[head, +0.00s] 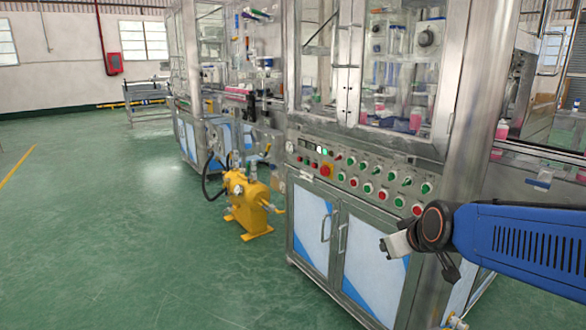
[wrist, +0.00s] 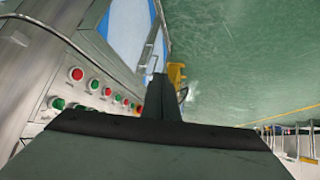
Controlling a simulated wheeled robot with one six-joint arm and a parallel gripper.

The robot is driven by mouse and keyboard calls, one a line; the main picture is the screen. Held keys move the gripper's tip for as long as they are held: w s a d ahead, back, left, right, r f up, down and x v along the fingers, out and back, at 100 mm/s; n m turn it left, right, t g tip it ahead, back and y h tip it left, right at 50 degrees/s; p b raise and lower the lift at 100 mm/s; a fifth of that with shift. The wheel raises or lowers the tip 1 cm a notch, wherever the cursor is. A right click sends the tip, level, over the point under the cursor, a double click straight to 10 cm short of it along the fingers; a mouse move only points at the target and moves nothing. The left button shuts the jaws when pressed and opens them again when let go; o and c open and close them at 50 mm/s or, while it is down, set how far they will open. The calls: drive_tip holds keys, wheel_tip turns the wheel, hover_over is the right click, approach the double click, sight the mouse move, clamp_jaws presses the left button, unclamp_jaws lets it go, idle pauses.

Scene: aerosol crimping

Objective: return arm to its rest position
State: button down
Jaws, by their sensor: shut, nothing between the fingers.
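My arm comes in from the right edge of the head view as a thick blue link (head: 525,240). It ends in a dark joint with an orange ring (head: 435,225), in front of the machine's lower cabinet. In the wrist view, my gripper (wrist: 161,80) shows as dark fingers close together, shut and empty. The fingers stand out against the cabinet and green floor, and nothing is seen between them. In the head view, the fingers are too small and partly turned away to make out clearly.
The steel crimping machine's control panel (head: 360,180) has several red and green buttons, close to my arm. Its doors (head: 370,260) are blue and white. A yellow pump-like unit (head: 248,203) stands on the floor. Green floor (head: 110,230) is clear on the left.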

drive_tip(key=s+d+f+m+g, duration=0.2)
drive_tip(key=s, duration=0.9)
drive_tip(key=s+d+f+m+g+h, duration=0.1)
drive_tip(key=s+d+f+m+g, duration=0.1)
drive_tip(key=s, duration=1)
drive_tip(key=shift+d+f, duration=0.3)
drive_tip(key=shift+d, duration=0.15)
idle(0.8)
